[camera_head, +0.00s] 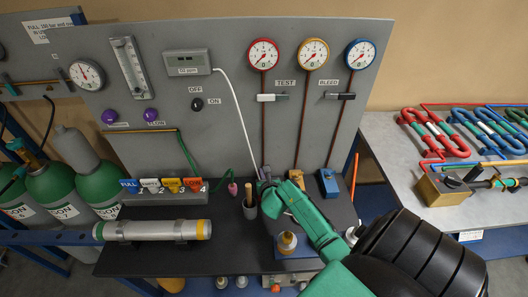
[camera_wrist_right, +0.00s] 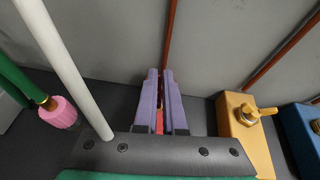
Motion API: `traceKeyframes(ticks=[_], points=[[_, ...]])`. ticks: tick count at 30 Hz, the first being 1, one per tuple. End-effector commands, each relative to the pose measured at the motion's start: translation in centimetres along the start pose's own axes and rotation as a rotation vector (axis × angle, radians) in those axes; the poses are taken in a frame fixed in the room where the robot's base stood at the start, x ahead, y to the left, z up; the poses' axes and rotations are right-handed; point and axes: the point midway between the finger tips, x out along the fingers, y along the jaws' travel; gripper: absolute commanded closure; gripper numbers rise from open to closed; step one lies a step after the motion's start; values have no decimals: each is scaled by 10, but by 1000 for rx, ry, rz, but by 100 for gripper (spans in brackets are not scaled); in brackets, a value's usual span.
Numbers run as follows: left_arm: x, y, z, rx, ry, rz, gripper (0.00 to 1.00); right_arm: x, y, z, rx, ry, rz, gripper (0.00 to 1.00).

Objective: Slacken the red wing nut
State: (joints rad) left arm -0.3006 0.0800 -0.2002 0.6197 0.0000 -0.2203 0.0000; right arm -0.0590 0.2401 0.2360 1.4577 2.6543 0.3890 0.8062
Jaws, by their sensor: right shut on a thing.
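My right gripper (camera_head: 265,186) reaches in from the lower right to the foot of the panel, below the red gauge (camera_head: 263,54). In the right wrist view its two purple fingers (camera_wrist_right: 160,74) are close together around a narrow red part (camera_wrist_right: 160,121), which I take to be the red wing nut. Most of that part is hidden by the fingers, so its angle cannot be told. In the head view my gripper and arm cover it. My left gripper is not in view.
A yellow block with a brass wing nut (camera_wrist_right: 248,113) stands right of my fingers, with a blue block (camera_head: 328,183) beyond it. A white hose (camera_wrist_right: 62,62) and a pink-ended green hose (camera_wrist_right: 57,112) are at left.

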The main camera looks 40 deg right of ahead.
Motion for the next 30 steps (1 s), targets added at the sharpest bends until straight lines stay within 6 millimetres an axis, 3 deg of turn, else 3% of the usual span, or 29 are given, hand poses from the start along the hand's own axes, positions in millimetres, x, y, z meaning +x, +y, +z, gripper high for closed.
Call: traceKeyframes(ticks=[9, 15, 23, 30], points=[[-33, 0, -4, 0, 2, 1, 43, -1, -4, 5, -90, 2, 191, 100], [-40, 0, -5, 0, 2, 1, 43, 0, -4, 2, -159, 3, 363, 100], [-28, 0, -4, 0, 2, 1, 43, 2, -4, -4, -249, 4, 591, 100], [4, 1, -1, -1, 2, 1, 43, 5, -4, -9, -334, 4, 800, 100]])
